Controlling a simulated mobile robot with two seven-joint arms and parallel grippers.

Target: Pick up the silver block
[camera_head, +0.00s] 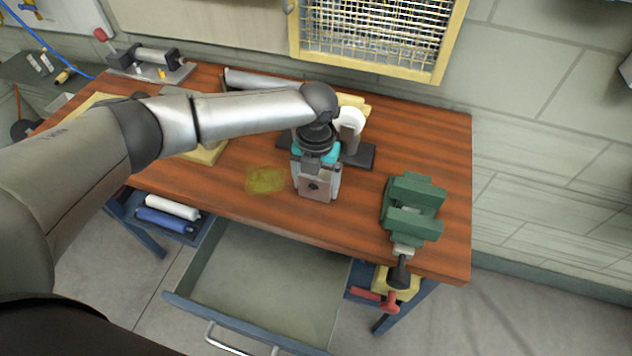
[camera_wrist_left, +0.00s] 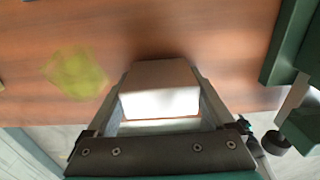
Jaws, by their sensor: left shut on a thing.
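The silver block (camera_wrist_left: 160,92) sits between the two fingers of my left gripper in the left wrist view, with a bright top face. In the head view the block (camera_head: 314,187) shows as a brownish-grey square face with a dark spot, at the lower end of my left gripper (camera_head: 316,180). The gripper is shut on the block, over the front middle of the wooden table (camera_head: 440,150). I cannot tell whether the block touches the table. My right gripper is not in view.
A green vise (camera_head: 413,207) stands to the right at the table's front edge. A yellow-green stain (camera_head: 266,180) lies left of the gripper. A dark stand with a white round part (camera_head: 349,122) is just behind. An open drawer (camera_head: 262,280) juts out below the front edge.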

